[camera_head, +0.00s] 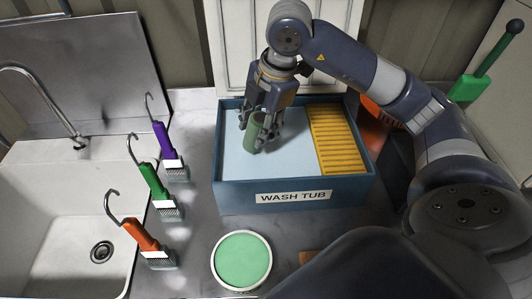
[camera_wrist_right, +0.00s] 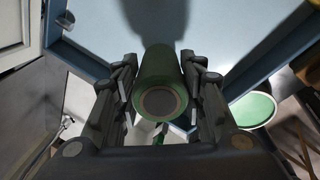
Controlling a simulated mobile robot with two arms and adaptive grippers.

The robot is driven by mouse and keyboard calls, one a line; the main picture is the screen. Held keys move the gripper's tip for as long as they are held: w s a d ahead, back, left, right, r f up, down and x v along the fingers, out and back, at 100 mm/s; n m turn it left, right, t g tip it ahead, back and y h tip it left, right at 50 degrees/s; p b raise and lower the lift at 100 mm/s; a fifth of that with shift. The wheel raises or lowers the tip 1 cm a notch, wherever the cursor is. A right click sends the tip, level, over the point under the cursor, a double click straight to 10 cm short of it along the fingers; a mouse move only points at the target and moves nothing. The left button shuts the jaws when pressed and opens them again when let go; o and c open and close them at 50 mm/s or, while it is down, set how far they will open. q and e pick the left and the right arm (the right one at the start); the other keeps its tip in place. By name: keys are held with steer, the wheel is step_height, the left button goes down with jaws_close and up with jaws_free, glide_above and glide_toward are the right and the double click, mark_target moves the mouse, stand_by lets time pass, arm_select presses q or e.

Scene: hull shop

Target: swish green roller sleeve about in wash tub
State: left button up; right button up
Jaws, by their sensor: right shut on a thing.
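The green roller sleeve (camera_head: 254,132) is held by my right gripper (camera_head: 261,125) inside the blue wash tub (camera_head: 225,192), over the light-blue surface in its left part. In the right wrist view the sleeve (camera_wrist_right: 160,80) sits between the two fingers of my right gripper (camera_wrist_right: 162,98), its round open end facing the camera. The sleeve leans slightly in the head view. I cannot tell how deep its lower end reaches. My left gripper is not in view.
A yellow ribbed grid (camera_head: 337,140) fills the tub's right side. Purple (camera_head: 164,140), green (camera_head: 156,183) and orange (camera_head: 141,236) hooked brushes lie between the tub and the sink (camera_head: 60,185). A round green-topped dish (camera_head: 241,260) stands in front of the tub.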

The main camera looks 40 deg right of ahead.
mark_target(255, 115)
steer(key=shift+w+a+p+v, duration=0.1)
steer(key=shift+w+p+v, duration=0.1)
steer(key=shift+p+v, duration=0.6)
steer(key=shift+w+a+p+v, duration=0.15)
steer(key=shift+p+v, duration=0.3)
steer(key=shift+v, duration=0.55)
steer(key=shift+w+a+p+v, duration=0.1)
steer(key=shift+w+p+v, duration=0.1)
steer(key=shift+p+v, duration=0.6)
steer(key=shift+r, duration=0.3)
steer(key=shift+w+a+p+v, duration=0.1)
steer(key=shift+w+p+v, duration=0.1)
steer(key=shift+p+v, duration=0.7)
steer(key=shift+w+a+p+v, duration=0.2)
steer(key=shift+p+v, duration=0.35)
steer(key=shift+v, duration=0.5)
steer(key=shift+d+r, duration=0.1)
